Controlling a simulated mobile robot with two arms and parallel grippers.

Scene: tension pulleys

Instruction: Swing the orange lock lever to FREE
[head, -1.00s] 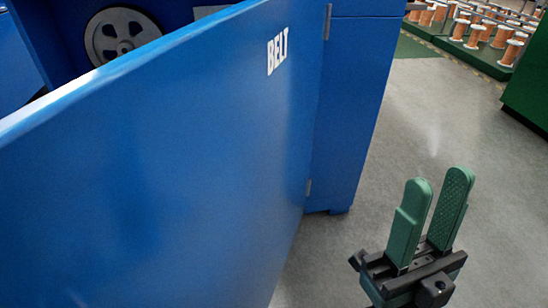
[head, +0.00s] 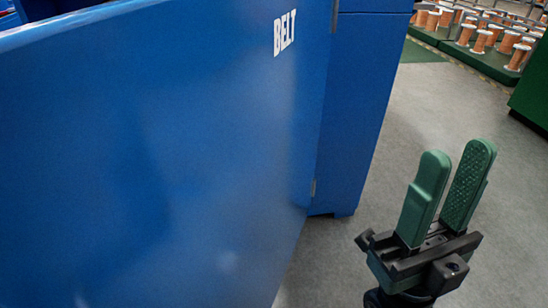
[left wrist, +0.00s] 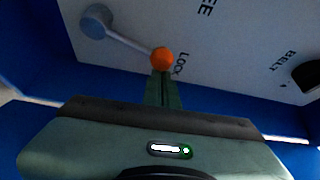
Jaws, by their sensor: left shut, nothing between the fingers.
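The lock lever shows in the left wrist view as a pale rod from a round grey pivot (left wrist: 95,20) to an orange ball knob (left wrist: 162,58). The knob is beside the printed word LOCK. Part of another word, ending in EE, is at the top. My left gripper (left wrist: 164,78) is shut and empty, its green fingers right at the knob; I cannot tell whether they touch it. In the head view the blue door marked BELT (head: 180,160) hides the lever and my left gripper. My right gripper (head: 456,160) is open and empty above the floor.
The lever's light panel (left wrist: 240,40) is inside a blue housing, with a dark round part (left wrist: 308,74) near the word BELT. Copper spools (head: 475,35) stand on green pallets at the back right. Grey floor (head: 420,110) is clear right of the door.

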